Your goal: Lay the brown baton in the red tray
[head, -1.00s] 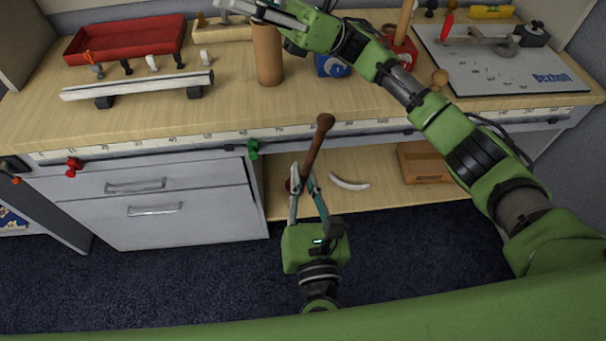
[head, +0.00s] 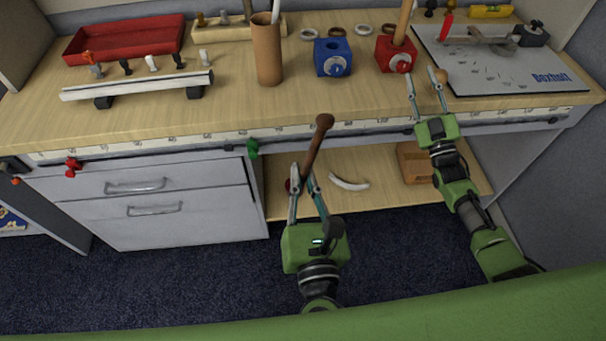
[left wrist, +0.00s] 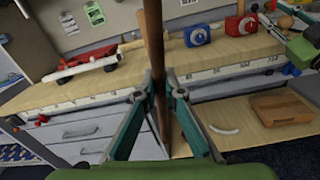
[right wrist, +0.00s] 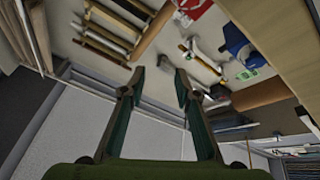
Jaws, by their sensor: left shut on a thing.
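The brown baton (head: 317,142) is a dark wooden rod with a knob at its upper end. My left gripper (head: 304,180) is shut on it and holds it tilted, in front of the table's edge. In the left wrist view the baton (left wrist: 154,40) stands between the fingers and runs up out of the picture. The red tray (head: 80,50) is at the back left of the table, its visible floor bare, far from both grippers. My right gripper (head: 426,84) is open at the table's front right, with nothing between its fingers in the right wrist view (right wrist: 161,75).
A pale rail on dark feet (head: 140,86) lies in front of the tray, with several small pegs between. A brown cylinder (head: 268,55), a blue block (head: 332,58) and a red block (head: 396,55) stand farther right. A grey board (head: 505,65) lies at right. The front left tabletop is clear.

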